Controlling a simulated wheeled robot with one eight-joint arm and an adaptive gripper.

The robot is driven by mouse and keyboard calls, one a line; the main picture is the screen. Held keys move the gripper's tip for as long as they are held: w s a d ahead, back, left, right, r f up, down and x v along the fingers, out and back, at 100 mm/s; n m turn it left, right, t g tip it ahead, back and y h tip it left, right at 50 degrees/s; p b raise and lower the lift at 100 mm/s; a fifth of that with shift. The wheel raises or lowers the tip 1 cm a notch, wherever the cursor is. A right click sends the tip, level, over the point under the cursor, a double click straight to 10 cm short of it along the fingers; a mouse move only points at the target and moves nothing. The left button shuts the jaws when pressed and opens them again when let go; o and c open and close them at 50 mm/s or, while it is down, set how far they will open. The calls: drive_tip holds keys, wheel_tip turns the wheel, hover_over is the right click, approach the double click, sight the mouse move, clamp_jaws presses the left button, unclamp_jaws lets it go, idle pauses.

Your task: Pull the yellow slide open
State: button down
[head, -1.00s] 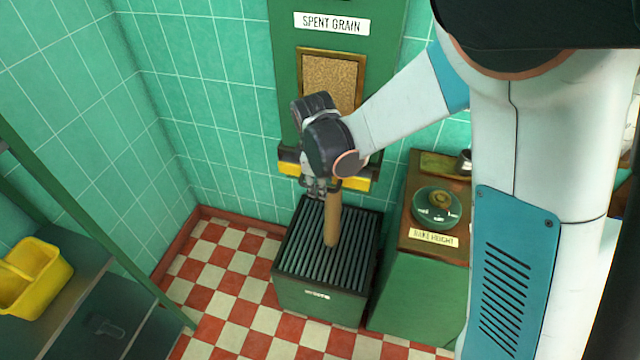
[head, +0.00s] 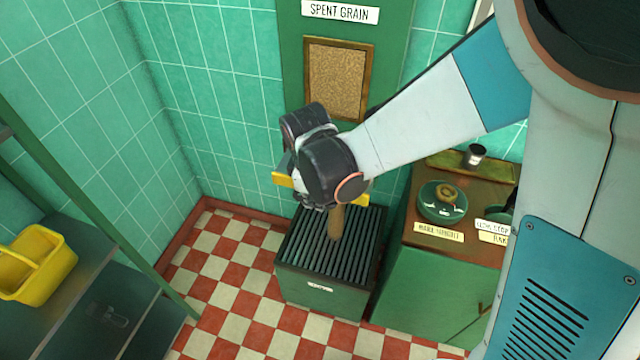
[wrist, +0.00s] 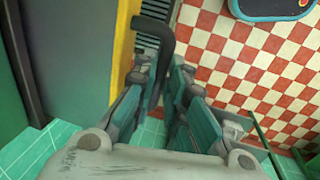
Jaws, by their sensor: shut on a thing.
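The yellow slide (head: 283,180) sits low on the green cabinet (head: 338,30) labelled SPENT GRAIN. Only its ends show beside my gripper (head: 312,200) in the head view. In the wrist view the slide is a yellow strip (wrist: 122,55), with a black bent handle (wrist: 160,35) beside it. My gripper (wrist: 160,75) is shut on that handle. The exact finger contact is partly hidden. A brown column (head: 336,222) stands between the slide and the slatted top of a green box (head: 320,288) below.
A counter with a green round dial (head: 442,202) stands right of the box. A yellow bin (head: 38,265) sits on a shelf at left. The red and white checked floor (head: 230,265) is clear left of the box. Green tiled walls close in behind.

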drive_tip(key=c, duration=1.6)
unclamp_jaws()
drive_tip(key=shift+c, duration=0.2)
drive_tip(key=shift+w, duration=0.1)
